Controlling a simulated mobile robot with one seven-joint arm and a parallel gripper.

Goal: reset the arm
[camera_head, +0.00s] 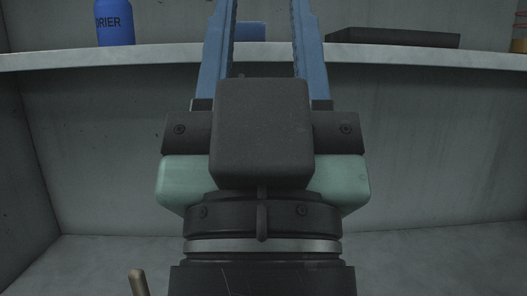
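My gripper (261,8) fills the middle of the view and points up and away from the camera. Its two blue fingers stand wide apart with a clear gap between them, and nothing is held. The fingertips reach the top edge of the picture. The dark camera block (262,130) on my wrist hides the base of the fingers.
A pale shelf (100,57) crosses behind my gripper. On it stand a blue bottle with dark lettering (115,24) at left, a flat dark box (395,38) at right, and an orange-yellow thing (519,42) at the right edge.

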